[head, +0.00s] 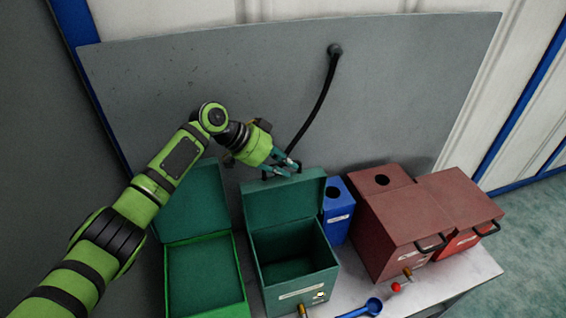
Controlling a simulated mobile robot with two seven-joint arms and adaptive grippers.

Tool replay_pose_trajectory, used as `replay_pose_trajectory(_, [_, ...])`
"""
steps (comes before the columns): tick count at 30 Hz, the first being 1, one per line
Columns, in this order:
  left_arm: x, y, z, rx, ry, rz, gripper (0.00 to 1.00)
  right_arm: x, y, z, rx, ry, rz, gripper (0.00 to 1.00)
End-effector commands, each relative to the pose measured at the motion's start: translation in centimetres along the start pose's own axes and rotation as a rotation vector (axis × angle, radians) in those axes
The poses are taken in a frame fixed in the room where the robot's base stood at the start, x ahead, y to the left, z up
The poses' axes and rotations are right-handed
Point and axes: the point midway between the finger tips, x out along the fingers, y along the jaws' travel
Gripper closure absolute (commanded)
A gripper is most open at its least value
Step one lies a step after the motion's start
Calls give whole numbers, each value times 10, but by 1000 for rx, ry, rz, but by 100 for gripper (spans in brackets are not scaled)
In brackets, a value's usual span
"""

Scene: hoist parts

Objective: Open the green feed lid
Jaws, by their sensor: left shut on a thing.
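The green feed box (270,283) stands on the table with a white label on its front. Its lid (284,201) is raised about upright at the back, and the box's empty-looking inside shows. My left gripper (283,168) is at the lid's top edge, shut on the dark lid handle, which its fingers partly hide. My right gripper is out of view.
A brighter green box (203,266) with its lid up stands to the left. A blue box (338,218) and two closed red-brown boxes (381,246) (459,200) with black handles stand to the right. A blue scoop (373,306) lies in front. A grey panel (220,70) with a black hose (322,95) rises behind.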

Motion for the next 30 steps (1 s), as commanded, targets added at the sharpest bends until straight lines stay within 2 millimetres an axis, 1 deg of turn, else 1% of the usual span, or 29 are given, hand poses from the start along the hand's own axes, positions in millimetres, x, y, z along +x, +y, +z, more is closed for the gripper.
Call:
replay_pose_trajectory(6, [0, -1, 2, -1, -4, -4, 100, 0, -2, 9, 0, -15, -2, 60])
replay_pose_trajectory(13, [0, -1, 2, -2, -5, -4, 100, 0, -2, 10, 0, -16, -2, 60])
replay_pose_trajectory(14, [0, -1, 2, -1, -5, -4, 70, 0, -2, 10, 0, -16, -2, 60])
replay_pose_trajectory(21, [0, 0, 1, 0, -4, -2, 70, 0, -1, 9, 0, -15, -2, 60])
replay_pose_trajectory(24, [-2, 0, 1, 0, -3, -3, 70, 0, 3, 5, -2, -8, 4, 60])
replay_pose_trajectory(26, [-5, -1, 1, 1, -3, -3, 70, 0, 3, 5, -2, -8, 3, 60])
replay_pose_trajectory(29, [-18, -1, 1, 1, -3, -5, 70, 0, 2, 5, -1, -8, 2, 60])
replay_pose_trajectory(30, [-26, -1, 1, 1, -2, -6, 70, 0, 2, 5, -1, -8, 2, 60])
